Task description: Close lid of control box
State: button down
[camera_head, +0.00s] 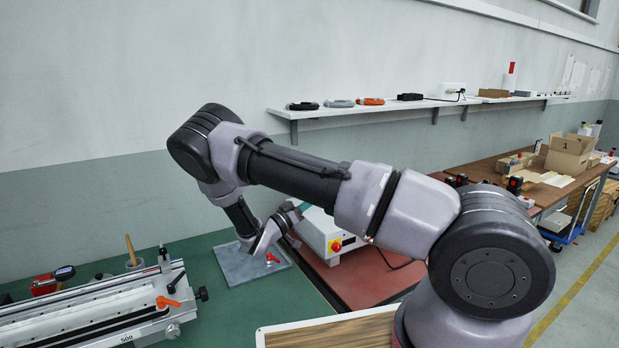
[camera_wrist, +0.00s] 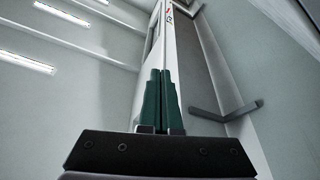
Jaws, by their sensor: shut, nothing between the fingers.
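A white box (camera_head: 325,238) with a red button and a small dark display, which looks like the control box, stands on the red-brown bench right of my gripper. My arm hides part of it, and I cannot make out its lid or how far it is open. My gripper (camera_head: 304,206) is at the box's upper left side, its green fingers pointing up and right. I cannot tell whether they touch it. In the wrist view my gripper (camera_wrist: 161,72) is shut and empty, fingers together.
A grey plate (camera_head: 240,268) with a red knob lies left of the box. A wall shelf (camera_head: 390,107) holds coils and small items. A pale-edged board (camera_head: 330,330) is in front.

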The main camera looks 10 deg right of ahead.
notch_tip(320, 180, down, 8)
jog(key=s+m+g+h, duration=0.1)
jog(key=s+m+g, duration=0.1)
jog(key=m, duration=0.2)
jog(key=shift+d+m, duration=0.3)
jog(key=shift+s, duration=0.1)
